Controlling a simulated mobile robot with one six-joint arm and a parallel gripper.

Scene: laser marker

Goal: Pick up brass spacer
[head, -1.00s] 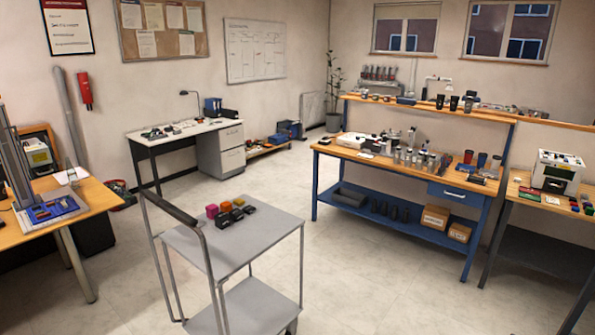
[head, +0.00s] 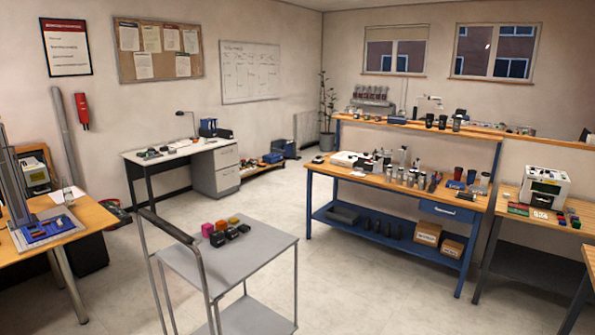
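I cannot make out a brass spacer with certainty. A small yellow-orange piece (head: 234,220) lies on the top of the grey cart (head: 185,265), and it is too small to tell whether it is brass. Beside it are a magenta block (head: 207,230) and an orange-red block (head: 221,225). Several small black pieces (head: 231,233) sit in a row in front of them. My gripper is not in view.
A blue-framed workbench (head: 325,168) with many small items stands at centre right. A white machine (head: 545,185) stands on the right bench. A wooden table (head: 95,215) is at left, a desk (head: 165,153) behind. Open floor (head: 330,270) lies right of the cart.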

